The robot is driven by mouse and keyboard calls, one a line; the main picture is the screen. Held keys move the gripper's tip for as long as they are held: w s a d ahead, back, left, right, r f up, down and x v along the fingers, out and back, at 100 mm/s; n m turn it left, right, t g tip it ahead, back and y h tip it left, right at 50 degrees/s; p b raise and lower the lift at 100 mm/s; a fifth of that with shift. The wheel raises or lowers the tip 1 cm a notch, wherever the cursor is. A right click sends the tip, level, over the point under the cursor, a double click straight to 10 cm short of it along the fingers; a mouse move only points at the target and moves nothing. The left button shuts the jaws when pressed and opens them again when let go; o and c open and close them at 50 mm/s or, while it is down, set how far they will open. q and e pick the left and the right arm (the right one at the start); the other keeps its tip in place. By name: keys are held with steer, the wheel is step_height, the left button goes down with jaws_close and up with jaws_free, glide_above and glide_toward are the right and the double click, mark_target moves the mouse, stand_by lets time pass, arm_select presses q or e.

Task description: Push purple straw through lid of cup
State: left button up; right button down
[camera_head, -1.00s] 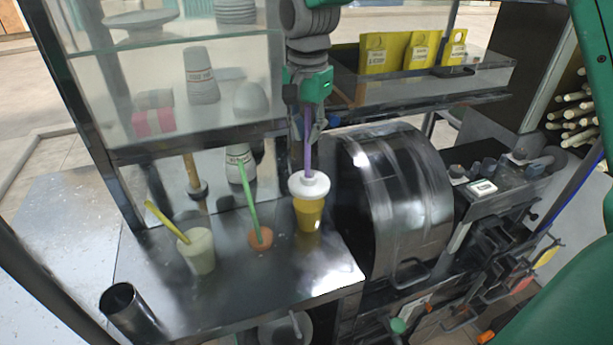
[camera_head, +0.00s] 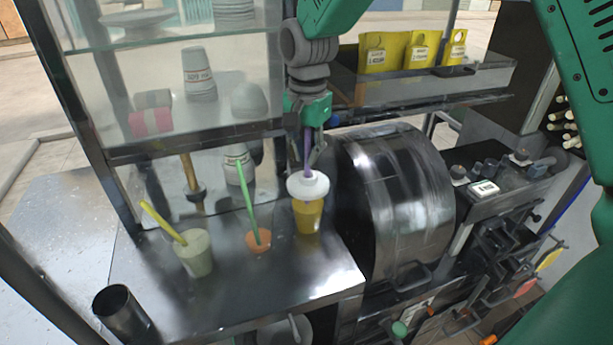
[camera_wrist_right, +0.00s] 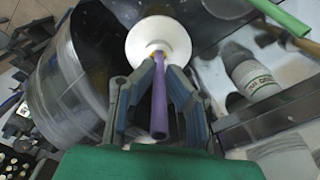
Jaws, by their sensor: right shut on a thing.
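The cup (camera_head: 307,217) is yellow-orange with a white lid (camera_head: 308,187) and stands on the metal counter. The purple straw (camera_head: 307,150) is upright above the lid, its lower end at the lid's middle. I cannot tell whether its tip has passed through. My right gripper (camera_head: 314,150) is shut on the straw above the lid. In the right wrist view, the straw (camera_wrist_right: 159,100) lies between the two fingers (camera_wrist_right: 160,88), with the white lid (camera_wrist_right: 158,38) beyond them. My left gripper is not in view.
A pale cup with a yellow straw (camera_head: 195,254) and an orange cup with a green straw (camera_head: 258,240) stand to the left. A metal drum (camera_head: 395,205) is close on the right. A glass-sided shelf (camera_head: 180,135) stands behind.

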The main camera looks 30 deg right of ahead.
mark_target(308, 129)
steer(key=shift+d+f+b, duration=0.15)
steer(key=shift+f+b, duration=0.15)
steer(key=shift+f, duration=0.75)
steer(key=c, duration=1.5)
jaws_free()
steer(key=shift+c, duration=0.2)
steer(key=shift+r, duration=0.1)
step_height(308, 129, up, 3)
steer(key=p, duration=0.3)
steer(key=shift+r+p, duration=0.6)
steer(key=shift+r, duration=1.35)
